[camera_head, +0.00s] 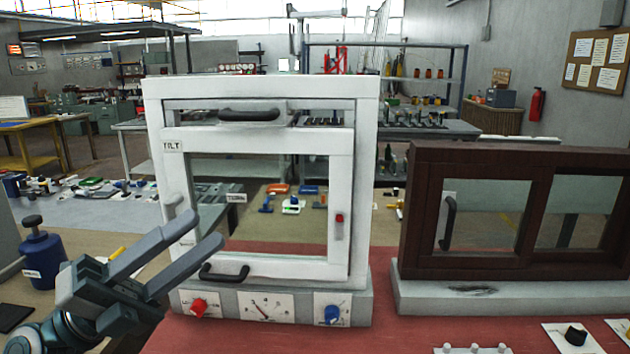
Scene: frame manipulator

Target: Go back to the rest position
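My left gripper (180,257) is in the lower left, its two long grey fingers spread apart with nothing between them. It is in front of the left edge of a white frame (342,185) with a tilting window, and overlaps that edge in the picture; I cannot tell if it touches. The white frame stands upright on a grey base with a red knob (199,306), a dial and a blue knob (331,313). Its black lower handle (224,272) is just right of the fingertips. My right gripper is not in view.
A dark brown sliding window frame (420,215) with a black handle stands to the right on a pale base (490,298). A blue container (43,258) stands at the left. Small knobs sit on the red table top (400,335) at the lower right. The red surface between is clear.

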